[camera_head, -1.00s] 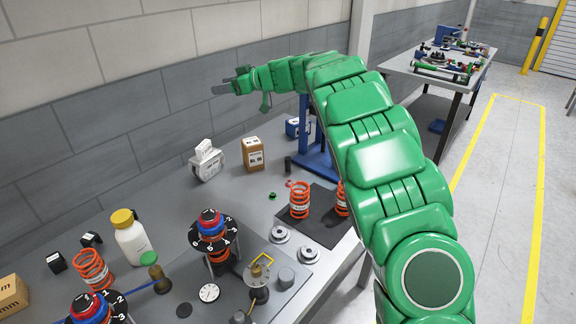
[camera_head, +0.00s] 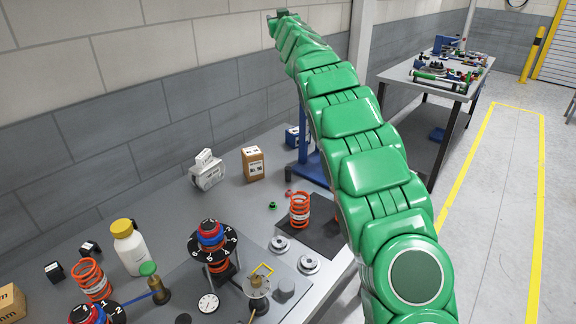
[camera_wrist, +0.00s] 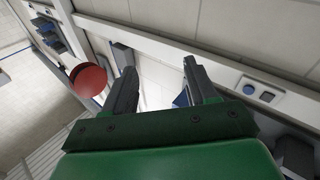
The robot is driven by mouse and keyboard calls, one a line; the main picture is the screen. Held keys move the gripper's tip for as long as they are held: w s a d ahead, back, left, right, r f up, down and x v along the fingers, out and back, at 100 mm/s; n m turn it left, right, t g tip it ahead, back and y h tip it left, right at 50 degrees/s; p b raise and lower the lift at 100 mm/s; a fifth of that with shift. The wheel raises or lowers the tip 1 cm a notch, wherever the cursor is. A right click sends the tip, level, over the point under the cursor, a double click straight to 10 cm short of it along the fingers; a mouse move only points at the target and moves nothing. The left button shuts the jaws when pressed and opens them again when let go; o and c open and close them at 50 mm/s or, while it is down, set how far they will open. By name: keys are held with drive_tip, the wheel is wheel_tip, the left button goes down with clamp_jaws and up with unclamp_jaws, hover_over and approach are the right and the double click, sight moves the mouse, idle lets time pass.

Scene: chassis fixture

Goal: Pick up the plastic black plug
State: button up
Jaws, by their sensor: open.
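I cannot tell for sure which thing is the plastic black plug. Two small black pieces, one nearer (camera_head: 54,270) and one farther (camera_head: 90,249), stand at the left of the workbench (camera_head: 150,215) in the head view. A flat black disc (camera_head: 183,318) lies at its front edge. My gripper is raised high at the top of the head view (camera_head: 281,14), far above the bench and near the wall. In the wrist view its two fingers (camera_wrist: 158,68) are apart with nothing between them. No plug shows in the wrist view.
Orange springs (camera_head: 300,210), a white bottle (camera_head: 130,246), a brown box (camera_head: 253,164), a white device (camera_head: 207,170) and a dial fixture (camera_head: 212,240) crowd the bench. My arm hides part of its right side. A second table (camera_head: 430,88) stands behind. The floor at right is clear.

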drive_tip(key=d+m+g+h, duration=0.1)
drive_tip(key=d+m+h, duration=0.35)
drive_tip(key=d, duration=0.25)
drive_tip(key=g+y, duration=0.2)
drive_tip(key=g, duration=1.3)
hover_over(288, 168)
drive_tip(key=s+a, duration=0.1)
wheel_tip(288, 168, down, 21)
wheel_tip(288, 168, down, 22)
drive_tip(key=shift+s+r, duration=0.1)
drive_tip(key=shift+s, duration=0.05)
drive_tip(key=shift+d+x, duration=0.15)
drive_tip(key=shift+x, duration=1.15)
drive_tip(key=shift+d+x, duration=0.2)
drive_tip(key=shift+x, duration=1.1)
drive_tip(key=shift+d+x, duration=0.15)
drive_tip(key=shift+x, duration=1.15)
drive_tip(key=shift+s, duration=0.2)
clamp_jaws()
